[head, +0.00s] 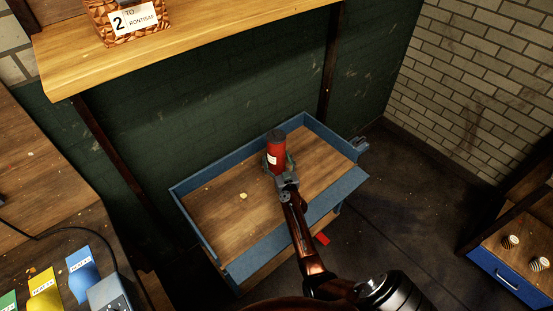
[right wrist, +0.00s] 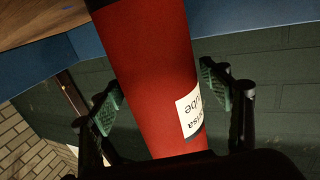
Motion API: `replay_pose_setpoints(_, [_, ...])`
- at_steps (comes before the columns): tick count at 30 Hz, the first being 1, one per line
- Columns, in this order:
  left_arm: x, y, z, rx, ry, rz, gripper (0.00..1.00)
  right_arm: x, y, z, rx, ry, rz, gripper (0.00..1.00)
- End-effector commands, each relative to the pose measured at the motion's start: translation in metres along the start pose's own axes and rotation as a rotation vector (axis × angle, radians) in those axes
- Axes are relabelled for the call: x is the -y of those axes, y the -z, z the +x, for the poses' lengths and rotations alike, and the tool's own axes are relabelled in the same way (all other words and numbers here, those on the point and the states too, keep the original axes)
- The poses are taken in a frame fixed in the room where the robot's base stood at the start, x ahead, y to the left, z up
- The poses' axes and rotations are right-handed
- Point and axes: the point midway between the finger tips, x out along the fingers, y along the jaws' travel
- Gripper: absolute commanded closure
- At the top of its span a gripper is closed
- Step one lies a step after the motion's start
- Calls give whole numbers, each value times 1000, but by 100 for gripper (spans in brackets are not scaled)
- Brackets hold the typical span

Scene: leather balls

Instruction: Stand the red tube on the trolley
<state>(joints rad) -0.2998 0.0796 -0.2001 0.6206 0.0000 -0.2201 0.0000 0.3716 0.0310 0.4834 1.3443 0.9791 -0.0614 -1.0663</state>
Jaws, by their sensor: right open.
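The red tube (head: 276,152) has a dark cap and a white label, and stands upright on the wooden top of the blue-edged trolley (head: 225,210), towards its far side. My right gripper (head: 281,165) is at the tube, one finger on each side. In the right wrist view the red tube (right wrist: 155,75) lies between the green-padded fingers of my right gripper (right wrist: 160,100), with gaps showing on both sides. The fingers are open and apart from it. My left gripper is not in view.
A wooden shelf (head: 200,35) with a patterned box (head: 125,22) hangs above and behind the trolley. A blue-fronted drawer unit (head: 507,280) with two small striped pots is at right. The trolley top has free room left of the tube.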

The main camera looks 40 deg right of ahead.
Motion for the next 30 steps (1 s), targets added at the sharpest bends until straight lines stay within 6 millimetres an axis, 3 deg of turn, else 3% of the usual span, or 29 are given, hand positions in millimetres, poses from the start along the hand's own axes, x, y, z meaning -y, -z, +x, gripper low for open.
replay_pose_setpoints(8, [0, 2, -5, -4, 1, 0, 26, 0, 6, -1, -1, 0, 1, 29])
replay_pose_setpoints(21, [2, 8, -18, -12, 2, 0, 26, 0, 4, -68, 0, 0, -1, 29])
replay_pose_setpoints(30, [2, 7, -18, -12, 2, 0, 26, 0, 3, -75, 0, 0, 1, 29])
